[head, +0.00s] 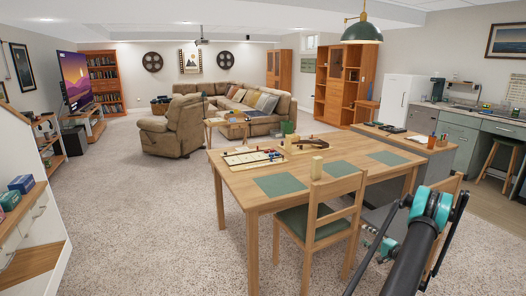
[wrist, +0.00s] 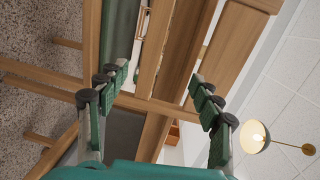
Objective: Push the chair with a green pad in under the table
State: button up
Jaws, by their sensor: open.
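The chair with a green pad (head: 300,222) stands at the near long side of the wooden table (head: 232,182), in the head view. Its slatted back is towards me, outside the table's edge, and its seat is partly hidden by the back. My gripper (head: 430,205) is at the lower right of the head view, right of this chair; its tips are unclear there. In the wrist view my gripper (wrist: 158,78) is open and empty. Wooden slats and a post (wrist: 140,102) show beyond and between its fingers; I cannot tell whether they touch.
A second chair back partly shows behind my arm. Green mats, a board game (head: 252,157) and small wooden items lie on the table. A grey cabinet with a wooden top (head: 400,138) stands beyond its right end. Carpet (head: 150,220) is clear to the left. A green lamp (head: 362,30) hangs above.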

jog(key=a+r+n+g, duration=0.3)
jog(key=a+r+g, duration=0.1)
jog(key=a+r, duration=0.65)
jog(key=s+a+r+n+g+h, duration=0.1)
jog(key=s+a+r+g, duration=0.1)
jog(key=s+a+r, duration=0.35)
jog(key=s+a+r+n+g+h, duration=0.1)
jog(key=s+a+r+n+g, duration=0.15)
jog(key=a, duration=0.55)
jog(key=s+a+n+g+h, duration=0.1)
jog(key=s+a+n+h, duration=0.1)
jog(key=s, duration=1.4)
jog(key=s+a+n+g+h, duration=0.1)
jog(key=s+a+n+h, duration=0.2)
jog(key=s, duration=1.3)
jog(key=shift+s+a+r+h, duration=0.2)
jog(key=shift+a+h, duration=0.4)
jog(key=shift+a, duration=0.55)
